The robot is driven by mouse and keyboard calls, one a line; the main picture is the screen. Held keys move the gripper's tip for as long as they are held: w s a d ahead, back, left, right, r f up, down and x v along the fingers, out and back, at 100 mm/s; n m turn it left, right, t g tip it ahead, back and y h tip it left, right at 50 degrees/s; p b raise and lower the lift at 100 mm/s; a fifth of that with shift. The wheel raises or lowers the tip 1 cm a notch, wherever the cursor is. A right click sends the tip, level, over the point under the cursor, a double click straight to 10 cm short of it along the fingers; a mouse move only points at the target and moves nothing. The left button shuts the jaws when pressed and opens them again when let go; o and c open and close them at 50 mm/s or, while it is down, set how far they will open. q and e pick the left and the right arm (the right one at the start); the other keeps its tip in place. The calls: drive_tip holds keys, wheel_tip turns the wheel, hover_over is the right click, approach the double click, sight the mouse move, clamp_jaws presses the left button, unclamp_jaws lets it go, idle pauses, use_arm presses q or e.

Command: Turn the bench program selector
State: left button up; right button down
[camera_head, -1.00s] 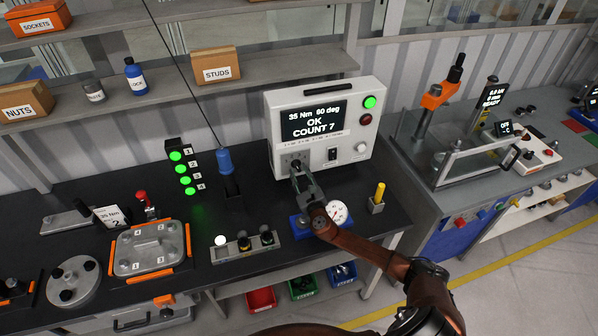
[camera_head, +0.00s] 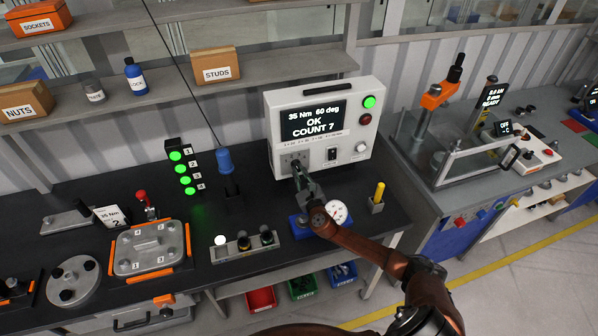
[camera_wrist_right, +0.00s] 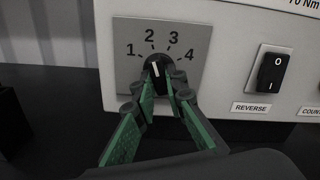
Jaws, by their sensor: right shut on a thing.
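The program selector is a small black knob (camera_wrist_right: 156,69) on a grey plate marked 1 to 4, low on the left of the white controller's front. Its white pointer stands nearly upright and leans slightly left, towards the 2. My right gripper (camera_wrist_right: 160,86) is shut on the knob, with one green-padded finger on each side. In the head view my right gripper (camera_head: 297,166) reaches up to the controller (camera_head: 352,141) and hides most of the knob. The controller's screen (camera_head: 315,121) reads 35 Nm 60 deg, OK, COUNT 7. My left gripper is not in view.
A reverse rocker switch (camera_wrist_right: 272,71) sits right of the selector. A blue-handled tool (camera_head: 225,162) stands left of the controller. A shelf runs behind.

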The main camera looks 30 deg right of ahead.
idle(0.3)
drive_tip(key=shift+f+m+b, duration=0.15)
drive_tip(key=shift+m+b, duration=0.65)
drive_tip(key=shift+m, duration=0.3)
drive_tip(key=m+b, duration=0.2)
drive_tip(key=m, duration=0.3)
drive_tip(key=shift+a, duration=0.15)
drive_tip(key=shift+w+a+r+m+b, duration=0.15)
drive_tip(key=shift+m+b, duration=0.5)
drive_tip(key=shift+m, duration=1.5)
drive_tip(key=shift+s+d+r+m+b, duration=0.15)
drive_tip(key=shift+m+b, duration=0.45)
drive_tip(key=shift+m, duration=1.55)
drive_tip(key=shift+w+a, duration=0.1)
drive_tip(key=c, duration=2)
unclamp_jaws()
drive_tip(key=shift+o, duration=0.2)
